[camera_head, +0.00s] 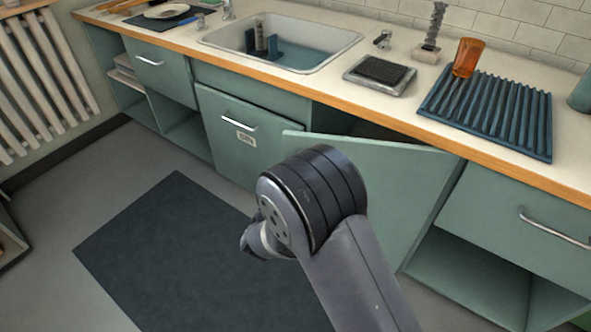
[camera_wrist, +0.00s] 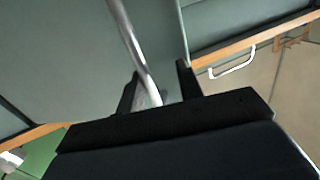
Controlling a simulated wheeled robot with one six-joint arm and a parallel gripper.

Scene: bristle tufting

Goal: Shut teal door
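The teal door (camera_head: 395,175) stands swung open from the cabinet under the counter, right of the sink. My arm covers its lower left part, and its handle is hidden in the head view. In the wrist view a teal panel (camera_wrist: 70,60) fills the left, with a metal bar handle (camera_wrist: 128,35) running down between my gripper's fingers (camera_wrist: 160,80). The fingers are apart, one on each side of the bar, with space visible beside it. Whether either touches the bar I cannot tell. In the head view my gripper is mostly hidden behind my wrist.
A closed teal front (camera_head: 240,135) with a handle and label is left of the door. An open lower compartment (camera_head: 470,270) and a drawer (camera_head: 525,205) are to the right. The counter edge (camera_head: 400,115) runs above. A dark mat (camera_head: 170,250) lies on clear floor.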

